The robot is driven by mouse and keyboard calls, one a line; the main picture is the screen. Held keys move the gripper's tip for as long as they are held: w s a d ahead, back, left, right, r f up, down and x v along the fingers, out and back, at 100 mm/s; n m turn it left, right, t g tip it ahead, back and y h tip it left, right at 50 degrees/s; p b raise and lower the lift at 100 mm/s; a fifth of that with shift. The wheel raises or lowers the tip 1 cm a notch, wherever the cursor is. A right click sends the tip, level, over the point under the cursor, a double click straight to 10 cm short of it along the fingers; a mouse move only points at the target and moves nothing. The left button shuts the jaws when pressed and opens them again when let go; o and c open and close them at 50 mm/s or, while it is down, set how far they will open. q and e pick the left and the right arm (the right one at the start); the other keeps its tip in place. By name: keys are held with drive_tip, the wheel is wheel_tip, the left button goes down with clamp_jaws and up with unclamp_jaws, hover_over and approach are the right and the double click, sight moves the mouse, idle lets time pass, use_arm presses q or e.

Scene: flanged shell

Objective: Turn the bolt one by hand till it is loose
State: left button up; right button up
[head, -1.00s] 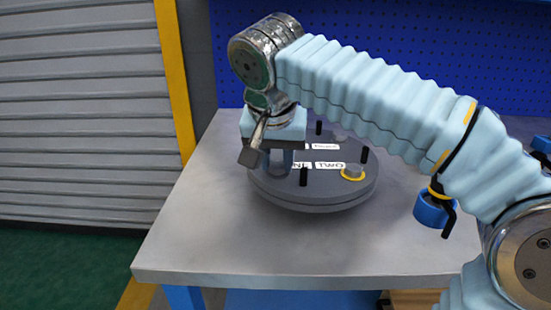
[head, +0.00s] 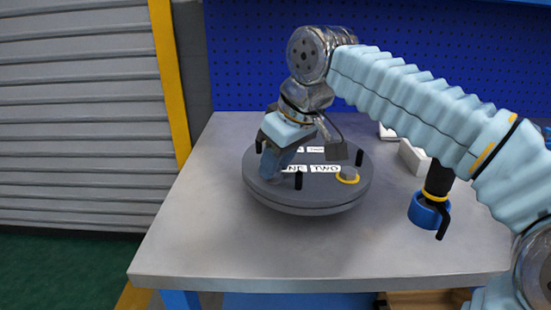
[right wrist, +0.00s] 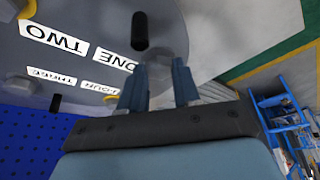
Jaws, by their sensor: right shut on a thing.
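The round grey flanged cover (head: 320,195) lies on the table with white labels on its top. The label ONE (head: 294,168) is just right of my right gripper (head: 272,176), which comes down tilted onto the cover's left side. Its blue fingers are shut on bolt one, which they mostly hide in the head view. In the right wrist view a blurred grey shape, seemingly bolt one (right wrist: 166,45), lies at the fingertips beside the ONE label. Bolt two (head: 348,173), with a yellow ring, sits right of the label TWO (head: 325,169). My left gripper is out of view.
Black upright pins stand on the cover, one (head: 298,181) close to my right fingers and one (head: 359,157) at the right. A black tool in a blue ring holder (head: 430,210) stands at the table's right. White blocks (head: 412,157) lie behind it. The table front is clear.

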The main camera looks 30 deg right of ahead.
drive_tip(key=n, duration=0.1)
drive_tip(key=n+y, duration=0.1)
drive_tip(key=n, duration=0.1)
drive_tip(key=shift+d+f+n+g, duration=0.1)
drive_tip(key=shift+f+n+g, duration=0.1)
drive_tip(key=shift+n+g, duration=0.15)
drive_tip(key=n, duration=0.1)
drive_tip(key=n+g+y, duration=0.1)
drive_tip(key=n, duration=0.1)
drive_tip(key=shift+w+d+n, duration=0.1)
drive_tip(key=shift+w+n, duration=0.05)
drive_tip(key=shift+n, duration=0.1)
drive_tip(key=n, duration=0.1)
drive_tip(key=n+g, duration=0.1)
drive_tip(key=n, duration=0.1)
drive_tip(key=shift+w+d+n+g+y, duration=0.1)
drive_tip(key=shift+w+n+g+y, duration=0.05)
drive_tip(key=shift+n+g+y, duration=0.2)
drive_tip(key=shift+w+n+g+y, duration=0.1)
drive_tip(key=shift+n+g+y, duration=0.3)
drive_tip(key=shift+n, duration=1.15)
drive_tip(key=shift+n+h, duration=0.25)
drive_tip(key=shift+n, duration=0.05)
drive_tip(key=o, duration=1.1)
drive_tip(key=shift+r, duration=0.1)
drive_tip(key=shift+c, duration=0.2)
drive_tip(key=shift+r, duration=0.1)
